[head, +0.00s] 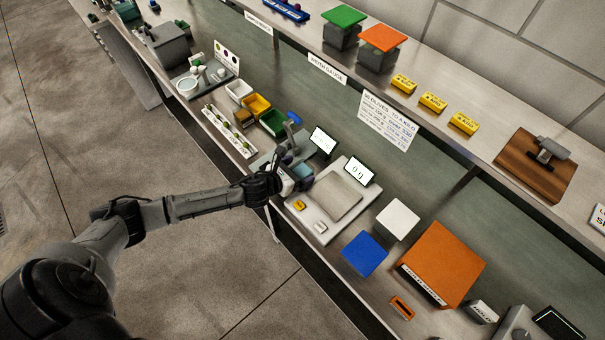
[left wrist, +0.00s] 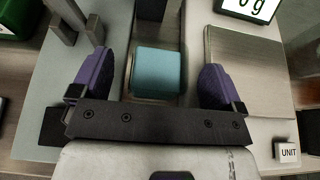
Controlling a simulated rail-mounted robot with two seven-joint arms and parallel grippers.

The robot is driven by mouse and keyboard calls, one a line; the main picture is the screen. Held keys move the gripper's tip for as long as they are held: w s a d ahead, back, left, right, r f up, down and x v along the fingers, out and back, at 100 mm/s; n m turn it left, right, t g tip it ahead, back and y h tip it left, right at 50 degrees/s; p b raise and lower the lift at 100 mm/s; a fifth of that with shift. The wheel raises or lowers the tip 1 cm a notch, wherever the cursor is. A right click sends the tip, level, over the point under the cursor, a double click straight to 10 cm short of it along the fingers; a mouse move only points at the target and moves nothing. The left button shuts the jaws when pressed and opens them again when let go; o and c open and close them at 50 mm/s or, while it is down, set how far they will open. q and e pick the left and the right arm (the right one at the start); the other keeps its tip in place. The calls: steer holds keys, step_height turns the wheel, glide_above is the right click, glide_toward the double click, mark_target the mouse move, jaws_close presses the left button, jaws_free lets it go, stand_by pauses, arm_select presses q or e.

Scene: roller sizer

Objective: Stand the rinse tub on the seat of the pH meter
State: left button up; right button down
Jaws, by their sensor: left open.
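A small light-blue block-like thing (left wrist: 158,72), which looks like the rinse tub, lies between the two purple fingers of my left gripper (left wrist: 156,84) in the left wrist view. The fingers are open, with a gap on each side of it. In the head view the left gripper (head: 281,173) is over the bench by the pH meter, and the blue tub (head: 304,172) shows partly beside it. The pH meter's grey base (left wrist: 62,98) and upright post are left of the tub in the left wrist view. Whether the tub rests on the seat I cannot tell. My right gripper is not in view.
A scale with a metal pan (head: 337,197) and a lit display (head: 360,170) stands close on the right. Green (head: 273,122) and yellow (head: 257,105) bins are behind left. A blue square (head: 365,254) and an orange box (head: 442,264) lie farther right.

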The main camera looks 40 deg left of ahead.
arm_select(q)
steer(key=shift+w+f, duration=0.1)
steer(key=shift+w, duration=0.1)
steer(key=c, duration=1.1)
